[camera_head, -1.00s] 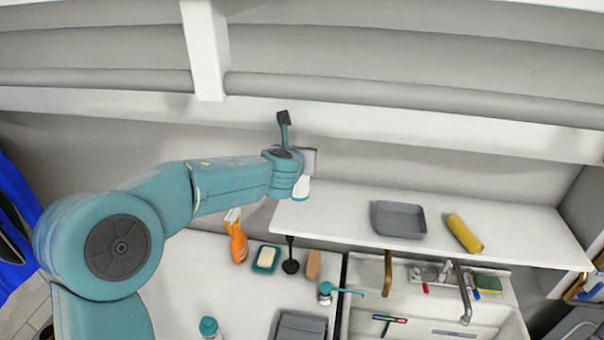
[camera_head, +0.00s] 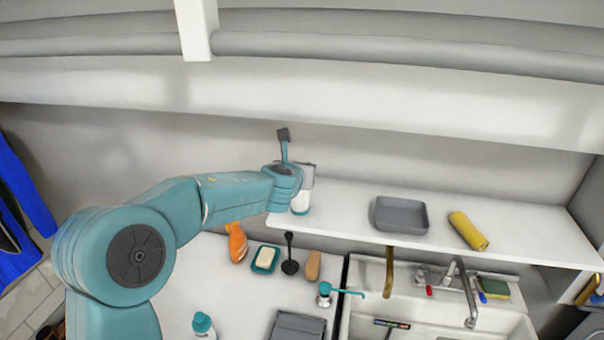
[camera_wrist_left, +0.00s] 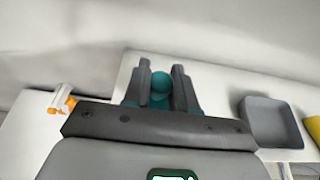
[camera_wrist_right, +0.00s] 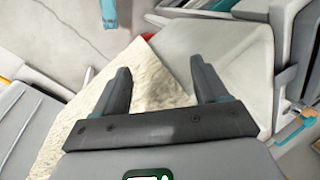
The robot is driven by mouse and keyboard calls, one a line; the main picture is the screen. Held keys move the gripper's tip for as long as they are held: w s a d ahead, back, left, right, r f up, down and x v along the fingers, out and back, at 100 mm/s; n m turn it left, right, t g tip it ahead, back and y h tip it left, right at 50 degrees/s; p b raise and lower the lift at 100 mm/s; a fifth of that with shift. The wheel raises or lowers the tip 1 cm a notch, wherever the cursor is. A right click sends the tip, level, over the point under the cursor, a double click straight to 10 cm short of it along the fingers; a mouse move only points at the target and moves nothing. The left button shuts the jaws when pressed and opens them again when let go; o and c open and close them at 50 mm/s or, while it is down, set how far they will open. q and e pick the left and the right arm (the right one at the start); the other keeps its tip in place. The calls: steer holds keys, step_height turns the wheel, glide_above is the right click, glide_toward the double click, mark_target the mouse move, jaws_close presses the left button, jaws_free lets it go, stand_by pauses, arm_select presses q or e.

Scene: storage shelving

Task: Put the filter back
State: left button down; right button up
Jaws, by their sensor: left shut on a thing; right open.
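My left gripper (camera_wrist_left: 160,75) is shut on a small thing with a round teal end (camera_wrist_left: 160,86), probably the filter. In the head view this thing shows as a white ribbed piece (camera_head: 301,204) under my left gripper (camera_head: 304,178), at the left end of the white shelf (camera_head: 345,214). I cannot tell whether it touches the shelf. My right gripper (camera_wrist_right: 160,70) is open, with a pale speckled, pointed surface (camera_wrist_right: 150,82) between and beyond its fingers. It is not in the head view.
A grey tray (camera_head: 400,230) and a yellow roll (camera_head: 468,231) lie on the shelf to the right. Below are an orange spray bottle (camera_head: 236,242), a soap dish (camera_head: 265,259), a teal-topped bottle (camera_head: 203,326) and a sink with taps (camera_head: 470,310). The shelf between filter and tray is clear.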

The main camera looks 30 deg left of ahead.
arm_select(q)
steer(key=shift+w+a, duration=0.15)
steer(key=c, duration=1)
jaws_free()
steer(key=shift+s+a, duration=0.1)
steer(key=shift+s, duration=0.15)
steer(key=shift+c, duration=0.2)
steer(key=shift+o, duration=0.6)
steer(key=shift+s+r, duration=0.3)
steer(key=shift+s, duration=0.05)
steer(key=shift+w+f, duration=0.25)
steer(key=shift+w, duration=0.1)
steer(key=b+v, duration=0.1)
steer(key=v, duration=1.1)
steer(key=shift+s, duration=0.15)
